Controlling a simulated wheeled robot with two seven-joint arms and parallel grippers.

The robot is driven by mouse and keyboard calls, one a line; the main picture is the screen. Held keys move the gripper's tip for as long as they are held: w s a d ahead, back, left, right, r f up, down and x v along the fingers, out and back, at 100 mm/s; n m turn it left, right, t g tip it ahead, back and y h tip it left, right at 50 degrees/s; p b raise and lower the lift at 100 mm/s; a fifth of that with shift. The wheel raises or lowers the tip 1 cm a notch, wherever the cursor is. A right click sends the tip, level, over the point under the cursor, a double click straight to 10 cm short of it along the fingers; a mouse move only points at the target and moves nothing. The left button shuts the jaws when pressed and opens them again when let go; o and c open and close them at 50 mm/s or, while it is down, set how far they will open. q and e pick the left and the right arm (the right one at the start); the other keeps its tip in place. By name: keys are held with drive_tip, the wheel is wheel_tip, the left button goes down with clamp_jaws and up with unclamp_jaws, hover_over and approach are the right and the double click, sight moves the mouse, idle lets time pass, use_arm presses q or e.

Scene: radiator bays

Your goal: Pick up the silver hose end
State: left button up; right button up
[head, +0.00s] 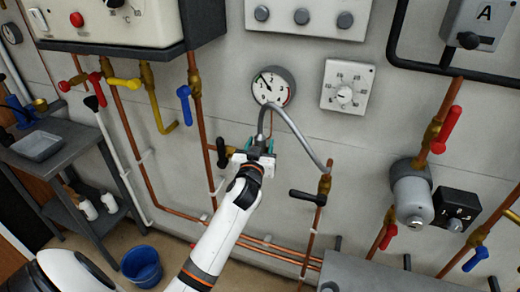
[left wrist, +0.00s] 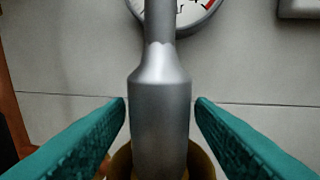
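The silver hose end (left wrist: 160,110) stands upright between the two teal fingers of my left gripper (left wrist: 160,105) in the left wrist view. A thin gap shows on either side of it, so the fingers look open and apart from it. Its lower part sits in front of a brass fitting (left wrist: 207,162). In the head view my left gripper (head: 257,148) is at the hose end, which its fingers mostly hide. The grey hose (head: 300,133) arches from there down right to a copper pipe. My right gripper is not in view.
A round gauge (head: 273,87) is on the wall just above my left gripper. Copper pipes with a black-handled valve (head: 307,197) and a blue-handled valve (head: 184,103) stand on either side. A grey cart (head: 70,140) and blue bucket (head: 141,266) are at left.

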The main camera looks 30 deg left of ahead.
use_arm(q)
drive_tip(key=c, duration=0.9)
clamp_jaws()
